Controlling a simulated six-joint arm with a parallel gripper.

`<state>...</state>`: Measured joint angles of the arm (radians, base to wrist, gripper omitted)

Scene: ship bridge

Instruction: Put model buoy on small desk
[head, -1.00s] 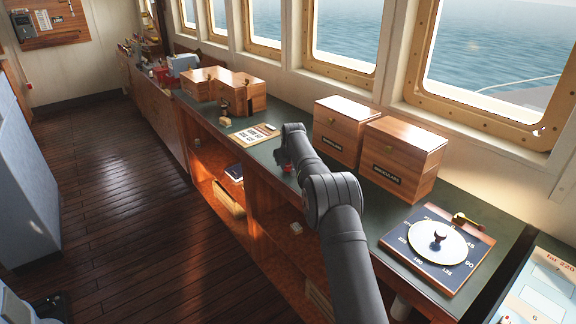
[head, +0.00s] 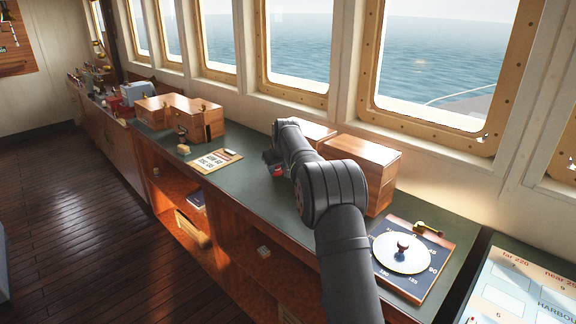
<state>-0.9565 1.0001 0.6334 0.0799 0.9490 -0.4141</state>
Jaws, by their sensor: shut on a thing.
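My gripper (head: 272,162) is mostly hidden behind my own wrist, above the green-topped counter (head: 245,185). A small red thing shows at its end, probably the model buoy (head: 276,169). The gripper is shut on it; its shape is largely hidden and I cannot tell how high above the counter it is. No separate small desk can be made out in this view.
Wooden boxes (head: 365,160) stand behind my arm by the windows. More wooden boxes (head: 180,118) and a paper card (head: 216,161) lie left on the counter. A round dial board (head: 403,253) lies right, beside a chart panel (head: 520,290). Open floor (head: 90,220) is at left.

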